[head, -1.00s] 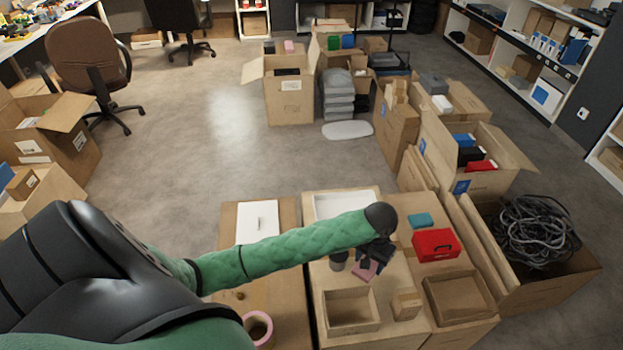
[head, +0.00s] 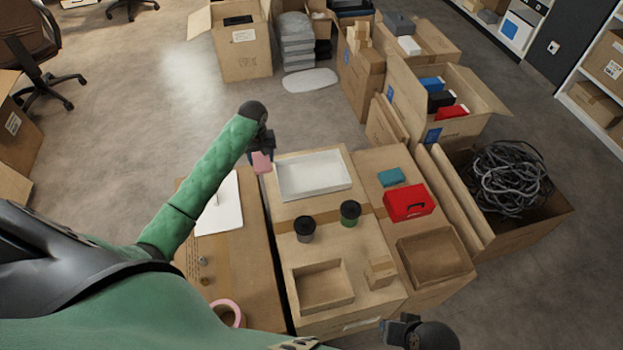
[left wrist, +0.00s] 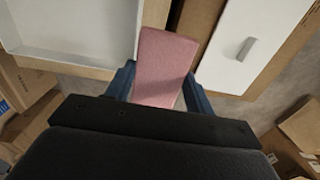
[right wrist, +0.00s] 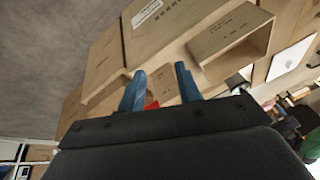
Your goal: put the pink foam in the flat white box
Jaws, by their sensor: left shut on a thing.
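The pink foam (head: 262,162) is a flat block held by my left gripper (head: 262,150), just left of the flat white box in the head view. In the left wrist view the foam (left wrist: 164,68) sticks out between the blue fingers. The flat white box (head: 314,176) is an open shallow tray on a carton; its inside is empty. It also shows in the left wrist view (left wrist: 75,58) at the upper left, beside the foam. My right gripper (right wrist: 160,85) has its blue fingers apart, empty, facing cartons; in the head view it is low at the right.
Two dark-lidded cups (head: 350,213) stand in front of the white box. A white lid-like panel (head: 219,204) lies on the left carton. A red case (head: 408,203), a teal block (head: 391,177) and small open cartons (head: 322,287) are nearby.

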